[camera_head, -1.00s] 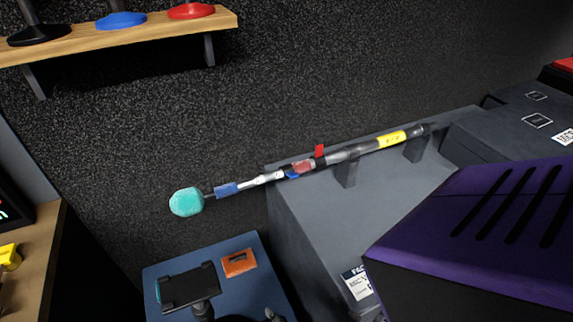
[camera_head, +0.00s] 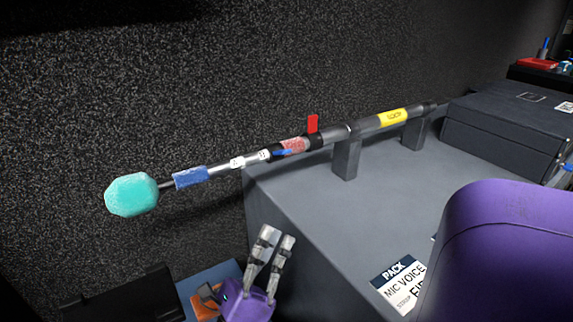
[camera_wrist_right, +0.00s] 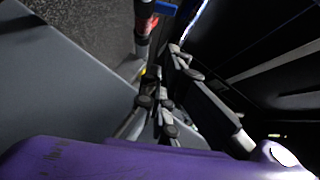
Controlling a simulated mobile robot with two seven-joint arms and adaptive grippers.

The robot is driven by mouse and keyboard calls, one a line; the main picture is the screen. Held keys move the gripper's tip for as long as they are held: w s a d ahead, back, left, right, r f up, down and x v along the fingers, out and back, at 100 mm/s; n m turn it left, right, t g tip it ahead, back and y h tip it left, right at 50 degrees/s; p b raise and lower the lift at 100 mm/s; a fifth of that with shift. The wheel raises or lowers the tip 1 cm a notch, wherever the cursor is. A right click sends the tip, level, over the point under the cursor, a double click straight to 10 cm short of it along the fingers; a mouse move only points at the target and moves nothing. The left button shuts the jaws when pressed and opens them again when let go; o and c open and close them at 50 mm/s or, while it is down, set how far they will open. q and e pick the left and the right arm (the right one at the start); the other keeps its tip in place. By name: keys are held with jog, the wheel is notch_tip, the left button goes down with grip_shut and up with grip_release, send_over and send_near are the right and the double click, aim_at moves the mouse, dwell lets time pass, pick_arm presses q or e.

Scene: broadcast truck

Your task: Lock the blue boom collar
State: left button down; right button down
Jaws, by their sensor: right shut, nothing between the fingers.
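The boom pole (camera_head: 338,133) rests on two grey supports, slanting from a teal foam ball (camera_head: 132,194) at the left up to the right. A small blue collar part (camera_head: 283,153) sits beside a red-marked band (camera_head: 294,145) and a red upright tab (camera_head: 313,124). A wider blue sleeve (camera_head: 190,177) is nearer the foam. The red band (camera_wrist_right: 150,25) and some blue show at the top of the right wrist view.
The grey case (camera_head: 285,195) under the pole carries a paper label (camera_head: 398,282). A dark box (camera_head: 510,125) stands at the right. An orange item (camera_head: 205,300) lies on a blue surface at the bottom. The dark wall is close behind the pole.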

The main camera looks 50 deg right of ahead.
aim_at(282, 152)
jog(key=p+x, duration=0.1)
jog(key=x, duration=0.9)
jog(key=shift+w+r, duration=0.1)
jog(key=shift+r, duration=0.35)
jog(key=shift+w+d+r+p, duration=0.1)
jog(key=shift+w+r+p, duration=0.35)
jog(key=shift+r, duration=0.6)
pick_arm(q)
jog(key=shift+v, duration=0.9)
pick_arm(e)
jog(key=shift+w+d+r, duration=0.1)
jog(key=shift+w+r, duration=0.25)
jog(key=shift+r, duration=0.1)
